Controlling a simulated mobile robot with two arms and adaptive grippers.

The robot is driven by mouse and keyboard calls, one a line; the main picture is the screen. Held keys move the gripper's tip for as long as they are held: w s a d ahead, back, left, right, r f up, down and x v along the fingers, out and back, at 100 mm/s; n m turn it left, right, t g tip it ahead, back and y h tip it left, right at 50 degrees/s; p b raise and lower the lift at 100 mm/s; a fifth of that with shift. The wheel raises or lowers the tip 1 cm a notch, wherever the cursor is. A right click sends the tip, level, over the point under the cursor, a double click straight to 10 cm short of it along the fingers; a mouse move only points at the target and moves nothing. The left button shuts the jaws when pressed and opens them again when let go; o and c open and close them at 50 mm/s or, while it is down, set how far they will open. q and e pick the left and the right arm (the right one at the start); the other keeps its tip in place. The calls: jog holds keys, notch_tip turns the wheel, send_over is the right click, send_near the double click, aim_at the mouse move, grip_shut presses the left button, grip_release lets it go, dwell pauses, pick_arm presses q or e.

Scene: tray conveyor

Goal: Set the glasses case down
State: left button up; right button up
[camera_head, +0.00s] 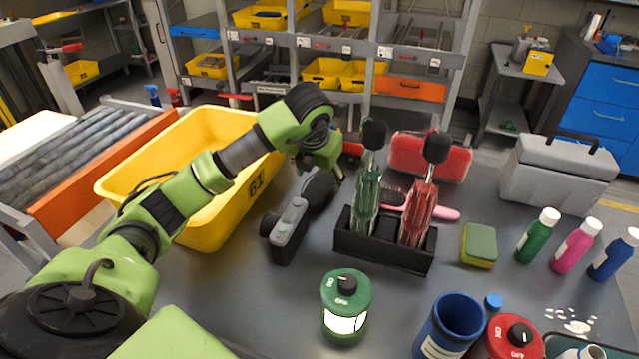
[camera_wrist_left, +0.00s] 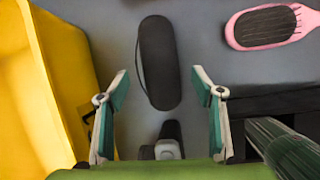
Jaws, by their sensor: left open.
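The glasses case (camera_wrist_left: 158,62) is dark, long and rounded, and appears to lie on the grey table. In the wrist view it sits ahead of and between the spread fingers of my left gripper (camera_wrist_left: 158,85), with clear gaps on both sides. In the head view the dark case (camera_head: 319,189) is just below my left gripper (camera_head: 322,168), which partly hides that area. My left gripper is open and holds nothing. My right gripper is not in view.
A yellow bin (camera_head: 215,235) stands left of the case. A grey device (camera_head: 287,232) is close in front of it. A black rack (camera_head: 385,245) with green and red tools and a pink brush (camera_head: 446,213) are on the right. Bottles and jars fill the right front.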

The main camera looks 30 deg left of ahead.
pick_arm(q)
jog(key=v, duration=0.7)
jog(key=shift+r, duration=0.2)
jog(key=shift+s, duration=0.1)
